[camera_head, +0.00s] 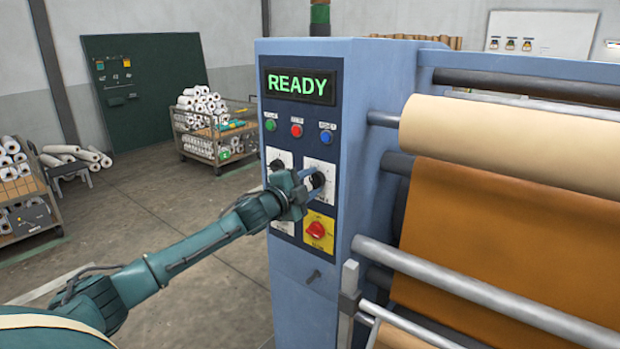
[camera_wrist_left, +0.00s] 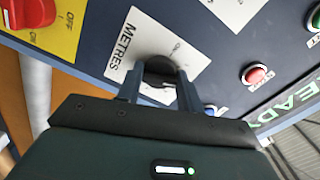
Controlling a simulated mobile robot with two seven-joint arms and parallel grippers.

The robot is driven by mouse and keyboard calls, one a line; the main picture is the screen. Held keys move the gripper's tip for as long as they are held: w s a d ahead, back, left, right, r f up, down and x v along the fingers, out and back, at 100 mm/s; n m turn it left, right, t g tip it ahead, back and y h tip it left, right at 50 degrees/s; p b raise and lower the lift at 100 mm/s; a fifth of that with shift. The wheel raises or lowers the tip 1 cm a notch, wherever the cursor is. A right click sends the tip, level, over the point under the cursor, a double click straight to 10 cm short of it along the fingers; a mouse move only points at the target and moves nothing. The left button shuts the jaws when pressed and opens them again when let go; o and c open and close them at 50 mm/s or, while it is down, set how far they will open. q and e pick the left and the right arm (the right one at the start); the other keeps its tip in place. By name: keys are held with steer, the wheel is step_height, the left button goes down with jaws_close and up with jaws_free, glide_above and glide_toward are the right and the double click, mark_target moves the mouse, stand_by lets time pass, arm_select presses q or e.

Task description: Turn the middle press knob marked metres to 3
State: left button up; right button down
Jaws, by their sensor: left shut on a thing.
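The press knob is a round black knob (camera_wrist_left: 160,68) on a white plate marked METRES (camera_wrist_left: 135,42) in the left wrist view. My left gripper (camera_wrist_left: 160,88) is shut on this knob, one finger on each side. In the head view the gripper (camera_head: 312,183) reaches the press's dark control panel from the left and partly covers the plate (camera_head: 322,167). The knob's setting cannot be read, as the fingers hide most of the dial. My right gripper is not in view.
The panel display (camera_head: 300,86) reads READY above green, red and blue buttons. Another black knob (camera_head: 277,165) is to the left. A red switch (camera_head: 317,230) on a yellow plate is below. Rollers with brown sheet (camera_head: 490,230) stand at right.

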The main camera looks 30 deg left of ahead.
arm_select(q)
steer(key=shift+r+m+p, duration=0.15)
steer(key=shift+m+p, duration=0.15)
steer(key=shift+m, duration=1.6)
steer(key=m+p, duration=0.1)
steer(key=m, duration=0.1)
steer(key=shift+m, duration=0.4)
steer(key=m, duration=0.2)
steer(key=shift+m+p, duration=0.3)
steer(key=shift+p, duration=0.05)
steer(key=shift+m+p, duration=0.3)
steer(key=shift+m, duration=1.4)
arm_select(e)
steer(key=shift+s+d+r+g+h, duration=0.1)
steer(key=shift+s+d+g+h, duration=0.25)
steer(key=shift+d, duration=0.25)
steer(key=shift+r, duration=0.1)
arm_select(q)
steer(key=o, duration=1)
